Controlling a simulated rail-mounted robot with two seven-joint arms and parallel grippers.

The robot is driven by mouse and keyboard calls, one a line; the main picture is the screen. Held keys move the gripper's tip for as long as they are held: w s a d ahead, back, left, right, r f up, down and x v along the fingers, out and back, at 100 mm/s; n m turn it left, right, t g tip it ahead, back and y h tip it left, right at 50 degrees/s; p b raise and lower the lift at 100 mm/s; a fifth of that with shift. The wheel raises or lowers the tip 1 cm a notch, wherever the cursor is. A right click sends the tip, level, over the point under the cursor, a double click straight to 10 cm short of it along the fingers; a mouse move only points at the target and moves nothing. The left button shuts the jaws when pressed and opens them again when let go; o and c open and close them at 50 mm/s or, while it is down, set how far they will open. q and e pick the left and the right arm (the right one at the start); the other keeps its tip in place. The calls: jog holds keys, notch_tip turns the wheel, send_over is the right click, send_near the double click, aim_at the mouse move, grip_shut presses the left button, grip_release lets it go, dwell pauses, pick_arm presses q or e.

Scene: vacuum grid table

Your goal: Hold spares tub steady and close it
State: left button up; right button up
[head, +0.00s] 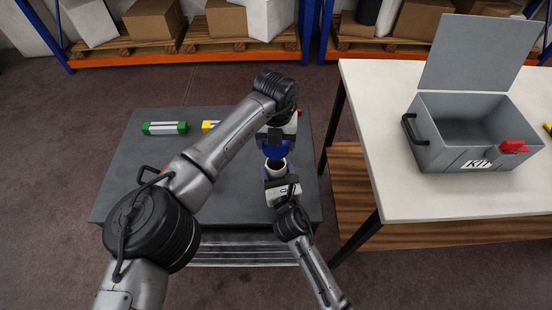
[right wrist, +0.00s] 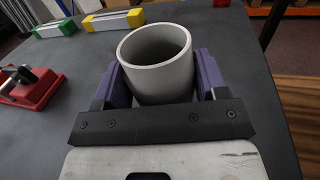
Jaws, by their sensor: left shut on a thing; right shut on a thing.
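The spares tub (right wrist: 156,62) is a pale grey, open-topped cylinder standing upright; it also shows in the head view (head: 276,168). My right gripper (head: 277,184) is shut on it, with purple fingers on both sides of its wall in the right wrist view. My left gripper (head: 276,140) is just beyond and above the tub in the head view, shut on a rounded blue piece (head: 276,151) that looks like the lid. The fingers and much of that piece are hidden by the arm. The tub's mouth is uncovered in the right wrist view.
The dark grey table (head: 150,205) carries a green-ended bar (head: 165,128), a yellow-ended bar (head: 209,125) and a red clamp-like device (right wrist: 30,86). A white table (head: 400,205) at the right holds an open grey KIT box (head: 455,150). Shelves with boxes stand behind.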

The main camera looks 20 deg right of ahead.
pick_arm(q)
jog(key=shift+f, duration=2.25)
jog(key=shift+f, duration=0.9)
jog(key=shift+f, duration=0.55)
